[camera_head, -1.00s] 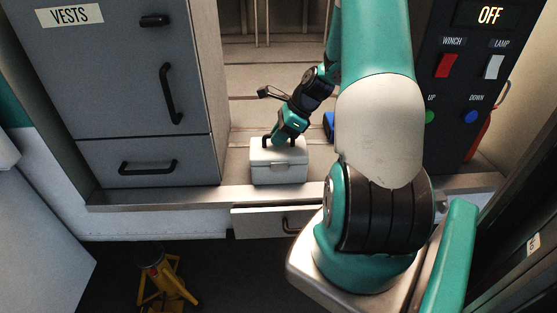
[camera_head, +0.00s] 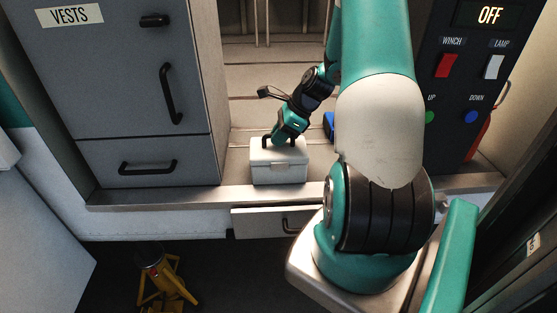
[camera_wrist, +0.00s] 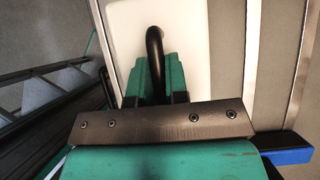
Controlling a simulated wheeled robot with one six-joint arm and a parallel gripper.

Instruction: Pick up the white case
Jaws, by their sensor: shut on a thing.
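The white case (camera_head: 279,166) is a small box with a black handle on its lid. It stands upright on the cabin floor at the sill, just right of the grey cabinet. My gripper (camera_head: 277,141) is at the top of the case, over its handle. In the wrist view the gripper's green fingers (camera_wrist: 153,75) are shut on the black handle (camera_wrist: 154,40), with the white lid (camera_wrist: 188,45) beneath. The fingertips are partly hidden by the handle and the gripper's own body.
A grey cabinet (camera_head: 130,80) marked VESTS stands close at the left. A blue object (camera_head: 328,124) lies right of the case, partly behind my arm; it also shows in the wrist view (camera_wrist: 288,156). A control panel (camera_head: 470,80) is at right. A yellow stand (camera_head: 165,280) is below.

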